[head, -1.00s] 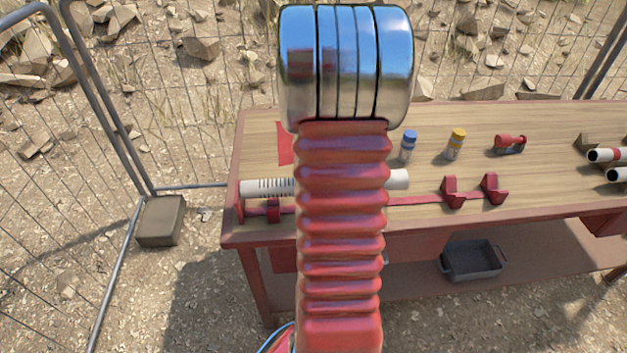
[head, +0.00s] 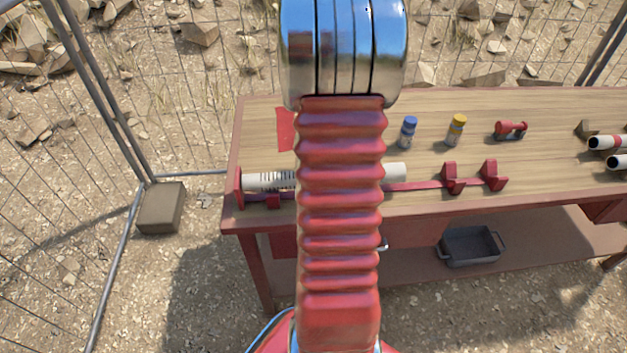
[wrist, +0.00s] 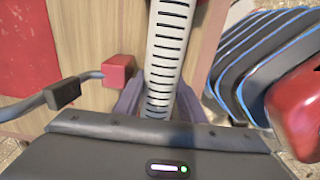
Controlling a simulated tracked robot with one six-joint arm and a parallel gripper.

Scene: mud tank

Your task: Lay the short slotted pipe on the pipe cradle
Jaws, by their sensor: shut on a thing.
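The short slotted pipe (head: 268,180), white with dark slots, lies crosswise at the left of the bench in the head view. My arm hides its middle; its plain right end shows beyond. In the wrist view the pipe (wrist: 165,50) runs up from my gripper (wrist: 160,103), whose jaws are shut on it. A red rail with upright V-blocks (head: 453,178), seemingly the pipe cradle, runs along the bench. A red block (head: 273,201) sits just below the pipe's left part, partly hidden. I cannot tell whether the pipe touches it. A red end plate (head: 239,187) stands at the pipe's left end.
A blue-capped bottle (head: 408,132), a yellow-capped bottle (head: 456,130) and a red fitting (head: 510,130) stand behind the rail. White pipes (head: 605,143) lie at the far right. A grey bin (head: 470,246) is on the lower shelf. Wire fencing surrounds the bench.

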